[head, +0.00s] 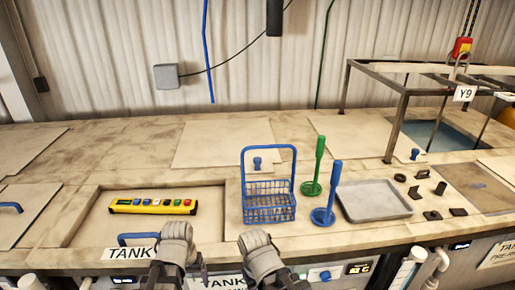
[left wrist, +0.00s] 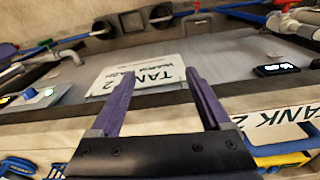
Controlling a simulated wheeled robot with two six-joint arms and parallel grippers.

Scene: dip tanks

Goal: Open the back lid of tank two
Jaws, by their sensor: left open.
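A flat pale lid (head: 210,147) lies shut at the back centre in the head view. A blue knob (head: 257,162) shows at its front edge, behind the basket's handle. I take it for tank two's back lid, but no number shows on it. A sign reading TANK 2 (left wrist: 140,70) is on the front in the left wrist view. My left gripper (left wrist: 160,76) has purple fingers, open and empty, with that sign beyond them. In the head view it is low at the counter's front edge. My right arm's wrist (head: 262,255) is beside it; its fingers are hidden.
A blue wire basket (head: 269,208) stands in front of the lid. Green (head: 312,187) and blue (head: 324,216) upright tools and a grey tray (head: 374,200) stand to its right. A yellow button box (head: 152,207) lies at left. A metal frame (head: 398,120) rises at right.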

